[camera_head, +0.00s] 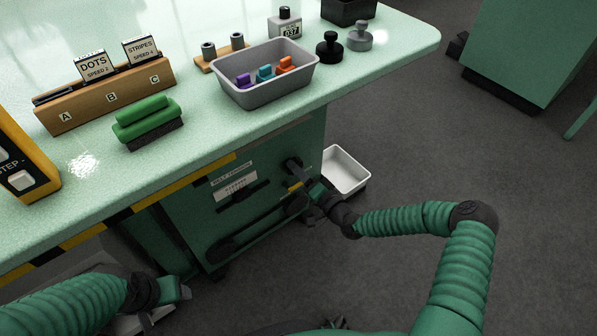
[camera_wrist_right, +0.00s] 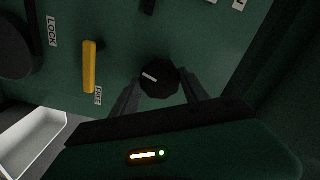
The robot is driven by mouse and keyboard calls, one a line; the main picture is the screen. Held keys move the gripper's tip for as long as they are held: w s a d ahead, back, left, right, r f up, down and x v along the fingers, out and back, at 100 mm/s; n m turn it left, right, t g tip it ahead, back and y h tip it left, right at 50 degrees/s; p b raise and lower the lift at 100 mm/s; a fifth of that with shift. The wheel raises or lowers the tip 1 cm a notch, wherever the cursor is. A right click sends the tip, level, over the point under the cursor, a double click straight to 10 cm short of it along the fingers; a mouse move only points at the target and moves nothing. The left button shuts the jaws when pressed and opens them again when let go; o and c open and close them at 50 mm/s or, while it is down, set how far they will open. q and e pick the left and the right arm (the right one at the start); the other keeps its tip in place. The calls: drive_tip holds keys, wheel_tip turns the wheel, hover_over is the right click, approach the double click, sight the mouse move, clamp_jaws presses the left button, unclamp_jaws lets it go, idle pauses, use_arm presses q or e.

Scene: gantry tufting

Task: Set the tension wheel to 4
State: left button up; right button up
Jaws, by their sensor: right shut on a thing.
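The tension wheel appears to be the black knob (camera_wrist_right: 158,78) with a white pointer line on the green panel, in the right wrist view. Its pointer line lies to the left, toward the yellow lever. My right gripper (camera_wrist_right: 160,88) is shut on the knob, a finger on each side. In the head view my right gripper (camera_head: 300,174) reaches the panel under the table and largely covers the knob. No readable scale numbers show around it. My left gripper (camera_head: 178,290) is at the lower left, away from the panel; its fingers are unclear.
A yellow lever (camera_wrist_right: 89,66) between LOCK and FREE labels sits beside the knob, with a dark disc (camera_wrist_right: 14,48) beyond. A white bin (camera_head: 346,170) stands on the floor behind my right gripper. The table (camera_head: 210,140) overhangs the panel.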

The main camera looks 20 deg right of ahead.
drive_tip(key=shift+d+m, duration=0.25)
drive_tip(key=shift+m, duration=0.15)
drive_tip(key=o, duration=1.4)
drive_tip(key=shift+a, duration=0.1)
drive_tip(key=p+v, duration=0.6)
drive_tip(key=v, duration=1)
drive_tip(key=shift+s+f, duration=0.1)
drive_tip(key=shift+s, duration=0.3)
